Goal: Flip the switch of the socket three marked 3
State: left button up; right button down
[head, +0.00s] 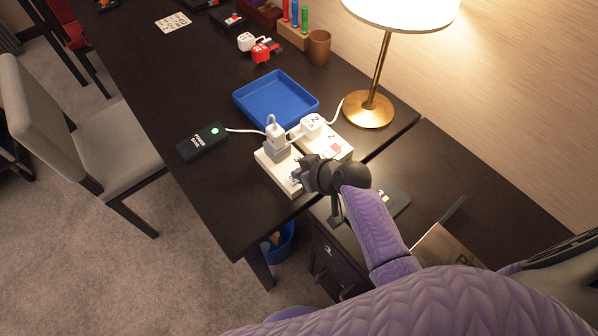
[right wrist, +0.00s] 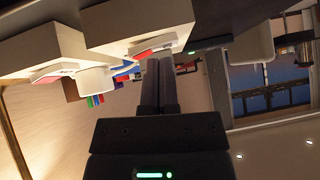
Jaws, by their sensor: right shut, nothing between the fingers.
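A white socket strip (head: 272,178) lies near the table's front corner. A white plug (head: 275,134) stands in its left part, and a white plug marked 2 (head: 311,124) sits at its back. A red switch (head: 337,148) shows on the right part. My right gripper (head: 298,177) is shut and empty, over the strip's front part, and hides some of it. I cannot read a clear 3. In the right wrist view its closed fingers (right wrist: 160,70) point up close to a white block with a red switch (right wrist: 155,47); contact cannot be told. My left gripper is out of view.
A blue tray (head: 277,99) lies behind the strip, and a black box with a green light (head: 203,142) to its left. A lit lamp (head: 369,108) stands at the back right. A white cable (head: 245,131) runs between box and plug. The table's left front is clear.

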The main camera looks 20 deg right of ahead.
jog(key=r+p, duration=0.5)
jog(key=shift+s+a+r+p, duration=0.1)
jog(key=shift+s+r+p, duration=0.2)
jog(key=shift+s+r, duration=0.1)
jog(key=s+a+p+v, duration=0.1)
jog(key=p+v, duration=0.2)
jog(key=v, duration=0.5)
jog(key=shift+s+f, duration=0.2)
jog(key=shift+f, duration=0.05)
